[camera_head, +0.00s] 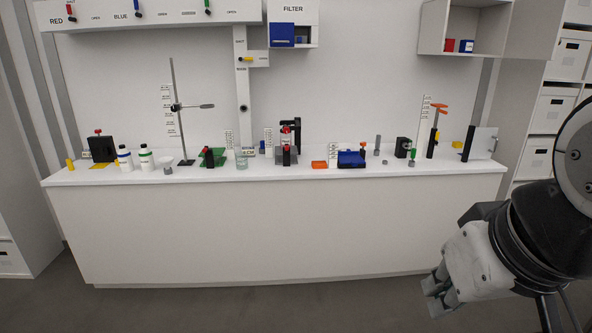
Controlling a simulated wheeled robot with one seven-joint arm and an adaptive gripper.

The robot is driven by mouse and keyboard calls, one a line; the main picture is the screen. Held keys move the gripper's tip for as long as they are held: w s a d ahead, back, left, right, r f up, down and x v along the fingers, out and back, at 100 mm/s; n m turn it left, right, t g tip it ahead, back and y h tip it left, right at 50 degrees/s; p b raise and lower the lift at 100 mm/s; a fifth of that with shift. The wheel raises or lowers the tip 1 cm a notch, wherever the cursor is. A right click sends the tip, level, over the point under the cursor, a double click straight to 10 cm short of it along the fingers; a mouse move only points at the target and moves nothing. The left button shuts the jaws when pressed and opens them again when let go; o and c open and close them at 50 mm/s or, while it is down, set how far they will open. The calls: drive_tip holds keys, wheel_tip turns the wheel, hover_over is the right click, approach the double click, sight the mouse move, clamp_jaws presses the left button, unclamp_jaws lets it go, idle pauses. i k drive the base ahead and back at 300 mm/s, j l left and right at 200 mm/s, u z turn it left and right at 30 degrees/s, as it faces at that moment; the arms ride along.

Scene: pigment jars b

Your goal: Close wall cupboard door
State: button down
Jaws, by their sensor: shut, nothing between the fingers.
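The wall cupboard (462,29) hangs on the wall at the upper right. My gripper (436,296) is at the lower right, in front of the bench and well below the cupboard. It is shut and empty, and touches nothing that I can see.
A long white bench (290,225) stands below, its top crowded with bottles, stands and small devices. A clamp stand (176,110) rises at the left. Shelves with white boxes (552,108) stand at the right. The floor (250,310) in front of the bench looks clear.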

sight(535, 28)
drive_tip(key=i+z, duration=0.2)
drive_tip(key=i, duration=0.4)
drive_tip(key=i+j+z, duration=0.2)
drive_tip(key=i, duration=0.4)
drive_tip(key=i+j+z, duration=0.2)
drive_tip(key=i, duration=0.4)
drive_tip(key=i+l+z, duration=0.2)
drive_tip(key=i+z, duration=0.2)
drive_tip(key=i+l+z, duration=0.15)
drive_tip(key=i+z, duration=0.65)
drive_tip(key=i+j+z, duration=0.1)
drive_tip(key=i+z, duration=0.15)
drive_tip(key=z, duration=0.15)
drive_tip(key=i+u, duration=0.2)
drive_tip(key=u, duration=0.15)
drive_tip(key=i+l+u, duration=0.1)
drive_tip(key=u, duration=0.25)
drive_tip(key=i+l+u, duration=0.2)
drive_tip(key=u, duration=0.15)
drive_tip(key=i+u, duration=0.1)
drive_tip(key=u, duration=0.3)
